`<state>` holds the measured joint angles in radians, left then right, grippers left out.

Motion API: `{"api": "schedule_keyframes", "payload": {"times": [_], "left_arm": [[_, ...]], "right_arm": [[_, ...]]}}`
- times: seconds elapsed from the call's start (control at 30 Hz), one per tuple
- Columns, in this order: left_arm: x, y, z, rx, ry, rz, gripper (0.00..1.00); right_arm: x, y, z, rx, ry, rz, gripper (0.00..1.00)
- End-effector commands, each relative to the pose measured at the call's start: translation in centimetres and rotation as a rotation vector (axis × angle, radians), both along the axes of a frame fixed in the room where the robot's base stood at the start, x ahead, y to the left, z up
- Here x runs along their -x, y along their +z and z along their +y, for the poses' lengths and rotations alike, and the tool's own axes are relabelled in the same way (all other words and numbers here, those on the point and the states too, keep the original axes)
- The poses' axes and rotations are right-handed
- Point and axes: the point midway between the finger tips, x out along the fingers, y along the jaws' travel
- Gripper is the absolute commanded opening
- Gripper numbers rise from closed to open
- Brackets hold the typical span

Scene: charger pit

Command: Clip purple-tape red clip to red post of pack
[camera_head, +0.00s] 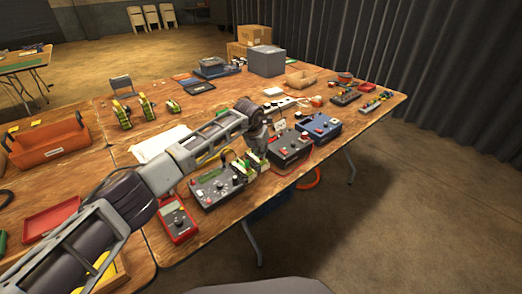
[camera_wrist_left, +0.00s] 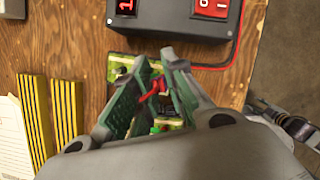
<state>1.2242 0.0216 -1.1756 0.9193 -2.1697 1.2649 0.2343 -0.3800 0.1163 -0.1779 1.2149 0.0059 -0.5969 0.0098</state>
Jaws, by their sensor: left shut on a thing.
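My left gripper (camera_head: 262,152) is over the front part of the wooden table, beside small green and yellow packs (camera_head: 246,168). In the left wrist view its fingers (camera_wrist_left: 157,82) are closed in on a small red piece (camera_wrist_left: 152,90), which looks like the red clip. No purple tape can be made out on it. Below the fingers lies a green and yellow pack (camera_wrist_left: 120,68), partly hidden by them. Its red post cannot be made out.
A black box with red switches (camera_head: 291,150) stands just right of the gripper; a red cable (camera_wrist_left: 238,50) runs around it. A blue box (camera_head: 319,127), a grey device with a green screen (camera_head: 212,187) and a red multimeter (camera_head: 177,222) stand nearby. Yellow-black striped strips (camera_wrist_left: 66,112) lie at left.

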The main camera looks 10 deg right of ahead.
Motion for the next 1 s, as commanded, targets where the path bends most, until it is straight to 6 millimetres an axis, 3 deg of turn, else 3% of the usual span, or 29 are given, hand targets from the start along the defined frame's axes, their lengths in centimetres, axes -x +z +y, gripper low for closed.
{"api": "schedule_keyframes", "payload": {"times": [0.17,0.2,0.37,0.87,1.0], "left_arm": [[0.0,0.02,0.0,0.0,0.0,0.0,0.0],[0.0,0.02,0.0,0.0,0.0,0.0,0.17],[0.01,0.01,-0.01,0.0,0.0,0.0,0.38],[0.02,0.0,-0.01,0.001,0.0,0.001,0.39],[0.01,0.0,-0.02,0.001,0.0,0.001,0.48]], "right_arm": [[0.03,0.0,0.0,0.0,0.0,0.0,0.4],[0.03,0.0,0.0,0.0,0.0,0.0,0.4],[0.04,0.0,0.01,0.0,0.0,0.0,0.4],[0.03,0.0,0.01,0.0,0.0,0.0,0.4],[0.03,0.0,0.01,0.0,0.0,0.0,0.4]]}}
